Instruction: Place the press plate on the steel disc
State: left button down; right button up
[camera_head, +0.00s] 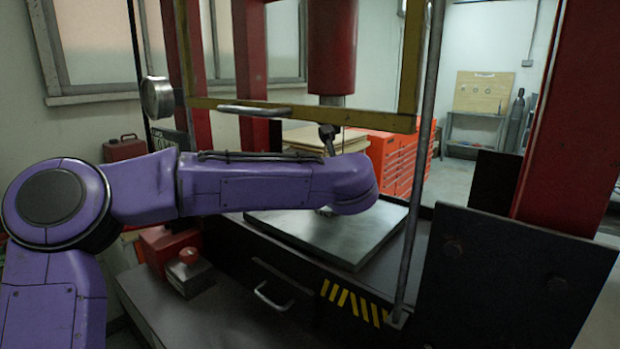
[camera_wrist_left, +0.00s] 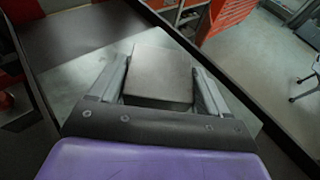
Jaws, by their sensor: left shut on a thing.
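The press plate (camera_wrist_left: 160,72) is a flat, dark grey square slab. In the left wrist view it sits between the two fingers of my left gripper (camera_wrist_left: 161,68), which is shut on it. A broad light grey steel plate (camera_wrist_left: 75,82) lies below it; the same plate (camera_head: 350,240) shows on the press bed in the head view. I cannot tell whether the press plate touches anything beneath it. In the head view my purple left arm hides the gripper and nearly all of the press plate. I cannot make out the steel disc in either view. My right gripper is not in view.
A yellow guard frame (camera_head: 290,114) with a handle hangs above my arm. The red press ram (camera_head: 332,45) is overhead. A grey upright rod (camera_head: 420,170) and a dark bracket (camera_head: 515,280) stand to the right. Red drawer cabinets (camera_head: 396,160) stand behind.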

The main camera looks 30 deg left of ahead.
pick_arm(q)
jog(key=shift+w+d+r+p, duration=0.15)
jog(key=shift+w+r+p, duration=0.15)
jog(key=shift+w, duration=0.3)
notch_tip(320, 180, down, 3)
jog(key=shift+f+p, duration=0.1)
jog(key=shift+p, duration=0.5)
jog(key=shift+f, duration=0.3)
